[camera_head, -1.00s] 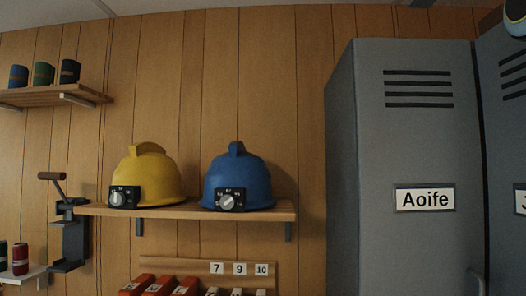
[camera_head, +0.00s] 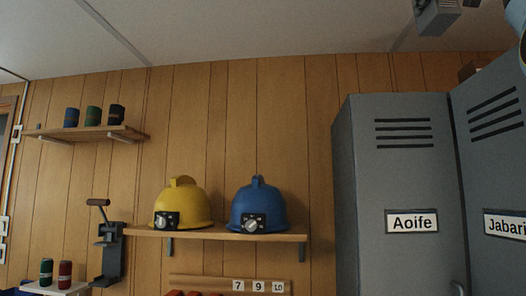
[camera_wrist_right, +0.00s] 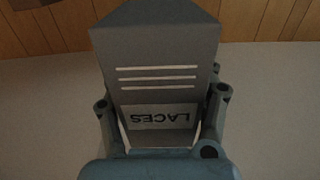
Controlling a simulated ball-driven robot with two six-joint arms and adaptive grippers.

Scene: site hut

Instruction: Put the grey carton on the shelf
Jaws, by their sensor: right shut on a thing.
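The grey carton (camera_wrist_right: 158,55) fills the middle of the right wrist view, with white stripes and an upside-down LACES label. My right gripper (camera_wrist_right: 162,112) is shut on it, one finger along each side. In the head view the carton (camera_head: 436,18) hangs at the top right, in front of the ceiling and above the lockers; only a bit of the gripper (camera_head: 470,3) shows at the frame edge. A wooden shelf (camera_head: 215,234) on the wall bears a yellow and a blue helmet. A smaller upper shelf (camera_head: 85,132) bears several cans. My left gripper is not in view.
Grey lockers (camera_head: 400,170) labelled Aoife and Jabari stand at the right.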

